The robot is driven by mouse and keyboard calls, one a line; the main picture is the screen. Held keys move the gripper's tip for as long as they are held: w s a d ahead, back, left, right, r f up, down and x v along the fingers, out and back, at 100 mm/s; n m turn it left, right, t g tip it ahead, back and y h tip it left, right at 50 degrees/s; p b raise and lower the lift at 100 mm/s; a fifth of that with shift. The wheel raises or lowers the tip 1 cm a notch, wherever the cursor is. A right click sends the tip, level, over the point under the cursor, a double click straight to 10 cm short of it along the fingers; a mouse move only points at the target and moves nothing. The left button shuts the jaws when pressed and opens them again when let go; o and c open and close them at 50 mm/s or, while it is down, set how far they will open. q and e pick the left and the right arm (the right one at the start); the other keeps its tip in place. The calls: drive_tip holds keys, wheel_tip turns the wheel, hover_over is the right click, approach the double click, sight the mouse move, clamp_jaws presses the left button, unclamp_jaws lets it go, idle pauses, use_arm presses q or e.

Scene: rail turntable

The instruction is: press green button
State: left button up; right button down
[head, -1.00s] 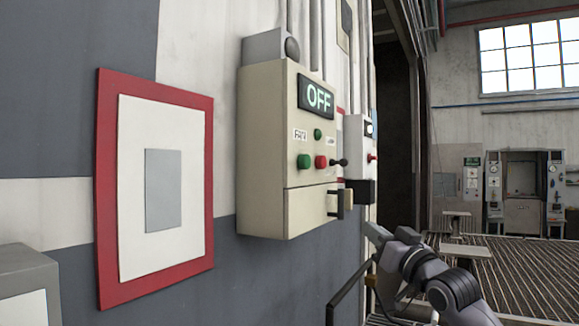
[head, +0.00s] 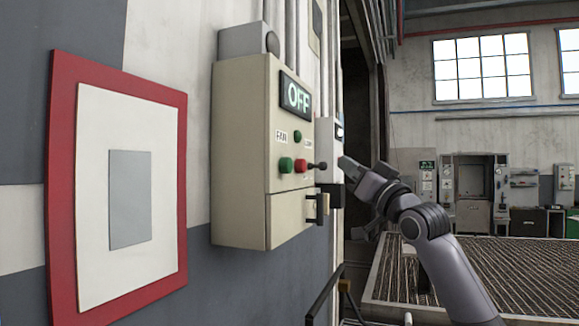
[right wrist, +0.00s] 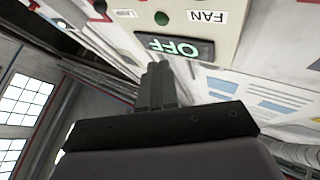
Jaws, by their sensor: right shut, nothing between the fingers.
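A beige control box (head: 240,150) hangs on the wall with a lit OFF sign (head: 295,95). Below its FAN label sits a larger green button (head: 285,164), with a red button (head: 300,166) to its right. A smaller green button (head: 297,135) is above them; it also shows in the right wrist view (right wrist: 162,18). A black lever (head: 317,166) sticks out beside the red button. My right gripper (head: 346,164) is shut and empty, right of the box and apart from the buttons. In the right wrist view its fingers (right wrist: 160,72) point toward the panel near the OFF sign. My left gripper is out of view.
A red-framed white board (head: 170,200) is on the wall at left. A black handle (head: 318,208) projects from the box's lower part. A second small box (head: 328,140) is behind it. A dark railing (head: 325,295) stands below; a ribbed platform (head: 470,275) lies at right.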

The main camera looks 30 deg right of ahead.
sight(287, 165)
drive_tip(key=shift+w+a, duration=0.1)
drive_tip(key=w+a+p, duration=0.3)
drive_tip(key=w+a, duration=0.2)
drive_tip(key=w, duration=0.1)
drive_tip(key=shift+w+a, duration=0.3)
idle(2.0)
drive_tip(key=shift+w+a+p, duration=0.3)
drive_tip(key=shift+w, duration=0.05)
drive_tip(key=shift+w+a, duration=0.25)
drive_tip(key=shift+w, duration=0.05)
idle(0.9)
drive_tip(key=shift+s, duration=0.1)
drive_tip(key=shift+s+d, duration=0.5)
drive_tip(key=shift+s, duration=0.05)
